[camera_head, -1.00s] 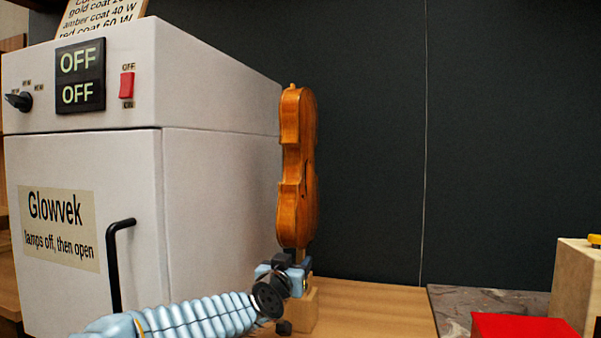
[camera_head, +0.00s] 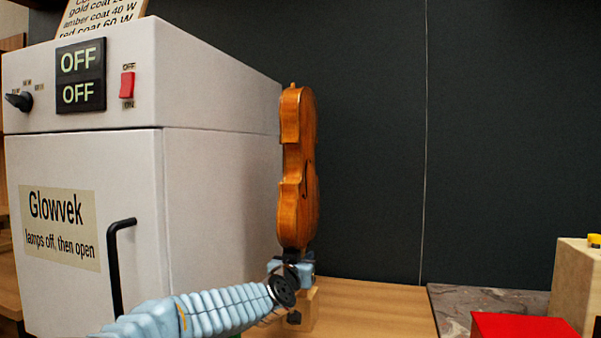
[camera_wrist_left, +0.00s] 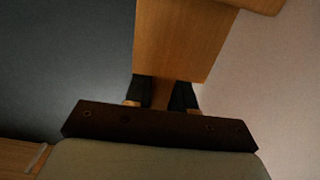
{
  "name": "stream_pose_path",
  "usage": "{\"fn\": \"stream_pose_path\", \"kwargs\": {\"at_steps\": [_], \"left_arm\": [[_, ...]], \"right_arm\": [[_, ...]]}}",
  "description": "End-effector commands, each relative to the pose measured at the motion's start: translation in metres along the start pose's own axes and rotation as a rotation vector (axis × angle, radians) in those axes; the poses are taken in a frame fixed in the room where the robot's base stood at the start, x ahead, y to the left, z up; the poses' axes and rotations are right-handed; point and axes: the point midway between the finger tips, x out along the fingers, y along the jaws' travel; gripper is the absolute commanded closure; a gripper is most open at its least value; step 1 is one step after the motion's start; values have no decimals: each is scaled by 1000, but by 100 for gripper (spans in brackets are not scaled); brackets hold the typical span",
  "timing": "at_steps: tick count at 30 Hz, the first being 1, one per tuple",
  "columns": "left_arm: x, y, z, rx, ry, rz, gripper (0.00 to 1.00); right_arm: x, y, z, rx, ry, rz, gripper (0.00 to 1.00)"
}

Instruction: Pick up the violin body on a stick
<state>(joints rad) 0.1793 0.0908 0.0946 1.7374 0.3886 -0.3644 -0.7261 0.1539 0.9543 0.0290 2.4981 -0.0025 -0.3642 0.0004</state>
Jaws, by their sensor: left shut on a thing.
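The orange-brown violin body (camera_head: 298,170) stands upright, seen nearly edge-on, beside the white cabinet in the head view. My left gripper (camera_head: 297,262) is just below its lower end, shut on the stick. In the left wrist view, the brown stick (camera_wrist_left: 166,95) shows between the two dark fingers of the left gripper (camera_wrist_left: 167,94). The gripper and arm hide most of the stick in the head view. A wooden block (camera_head: 309,308) is under the gripper, partly hidden. I cannot tell whether the stick still touches it. My right gripper is not in view.
The white cabinet (camera_head: 215,190), with a black door handle (camera_head: 116,265), stands close to the violin's left. A dark wall (camera_head: 375,140) is behind. A red object (camera_head: 525,326) and a pale block (camera_head: 573,285) are at the lower right. Bare bench (camera_head: 370,300) lies between.

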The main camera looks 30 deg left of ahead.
Motion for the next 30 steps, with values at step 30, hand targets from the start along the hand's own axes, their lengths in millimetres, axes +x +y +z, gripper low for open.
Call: {"fn": "stream_pose_path", "kwargs": {"at_steps": [30], "left_arm": [[0,0,-109,-1,2,-1,100]], "right_arm": [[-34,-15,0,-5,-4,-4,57]]}}
